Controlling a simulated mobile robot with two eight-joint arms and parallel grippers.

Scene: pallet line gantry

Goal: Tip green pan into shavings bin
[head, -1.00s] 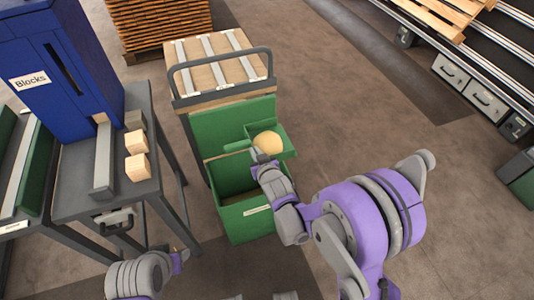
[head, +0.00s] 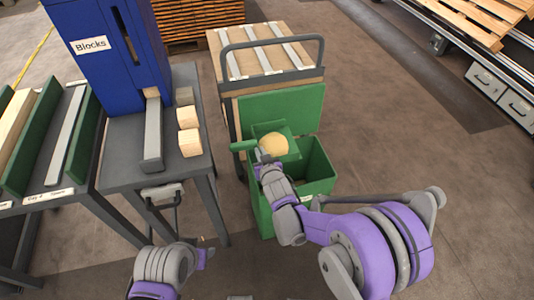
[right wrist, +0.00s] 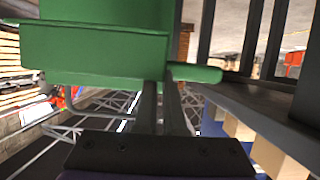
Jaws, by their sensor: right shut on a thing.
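The green pan (head: 263,128) holds a rounded pale-yellow heap of shavings (head: 274,145). It is up at the left back part of the open green shavings bin (head: 318,188), in front of the raised lid (head: 282,112). My right gripper (head: 262,156) is shut on the pan's handle (head: 243,146). The right wrist view shows the fingers (right wrist: 163,105) against the handle (right wrist: 195,73), with the pan's underside and wall (right wrist: 95,50) above. I cannot tell how far the pan tilts. My left gripper (head: 206,254) is low, near the table's front; its fingers are unclear.
A cart with a dark push rail (head: 270,42) stands behind the bin. Left is a grey table (head: 125,140) with wooden blocks (head: 189,142) and a blue Blocks dispenser (head: 110,60). The floor right of the bin is clear. A conveyor (head: 470,50) runs at the upper right.

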